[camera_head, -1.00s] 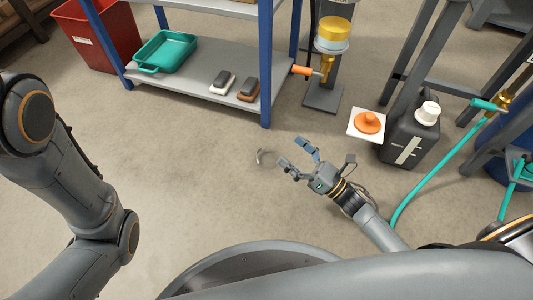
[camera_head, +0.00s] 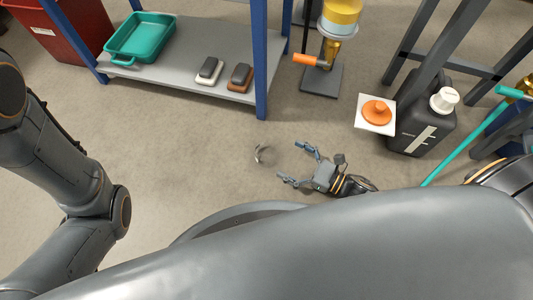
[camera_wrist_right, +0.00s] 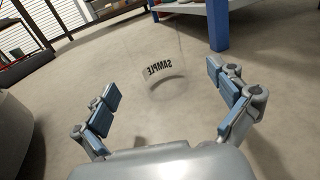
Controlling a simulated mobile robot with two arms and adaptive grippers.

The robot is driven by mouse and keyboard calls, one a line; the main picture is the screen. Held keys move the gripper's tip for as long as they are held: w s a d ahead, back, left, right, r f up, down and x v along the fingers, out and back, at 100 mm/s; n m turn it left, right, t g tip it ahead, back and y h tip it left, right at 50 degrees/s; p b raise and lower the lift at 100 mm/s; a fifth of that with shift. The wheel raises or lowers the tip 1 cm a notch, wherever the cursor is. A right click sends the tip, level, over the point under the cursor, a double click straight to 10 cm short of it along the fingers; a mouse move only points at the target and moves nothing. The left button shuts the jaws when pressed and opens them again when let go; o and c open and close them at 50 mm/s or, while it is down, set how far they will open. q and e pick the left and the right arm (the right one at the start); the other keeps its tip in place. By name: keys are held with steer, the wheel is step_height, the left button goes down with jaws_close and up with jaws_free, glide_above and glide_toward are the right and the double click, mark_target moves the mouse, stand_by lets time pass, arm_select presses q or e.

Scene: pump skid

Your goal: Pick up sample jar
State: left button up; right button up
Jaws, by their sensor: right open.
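The sample jar (camera_head: 264,155) is nearly see-through; in the head view only a faint curved edge shows, low over the floor area left of my right gripper. In the right wrist view the jar (camera_wrist_right: 157,71) shows as dark SAMPLE lettering, a curved base edge and faint outlines. My right gripper (camera_head: 292,164) is open and empty, its fingers pointing left toward the jar. In the right wrist view the jar appears ahead, between the two spread fingers (camera_wrist_right: 170,98), with no clear contact. My left arm is at the left; its gripper is out of view.
A blue-posted shelf (camera_head: 170,84) holds a teal tray (camera_head: 140,38) and two small blocks. A pump stand (camera_head: 320,80) with an orange handle stands behind. Floor around the jar is clear.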

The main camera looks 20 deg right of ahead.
mark_target(257, 143)
steer(key=x, duration=0.2)
steer(key=shift+w+a+b, duration=0.25)
steer(key=shift+b, duration=0.1)
steer(key=b+x, duration=0.3)
steer(key=x, duration=0.1)
steer(key=shift+a+f, duration=0.15)
steer(key=shift+a, duration=0.1)
steer(key=shift+w+a, duration=0.25)
steer(key=shift+w, duration=0.05)
steer(key=shift+r, duration=0.2)
steer(key=c, duration=1.4)
steer(key=shift+c, duration=1.3)
steer(key=shift+r, duration=0.1)
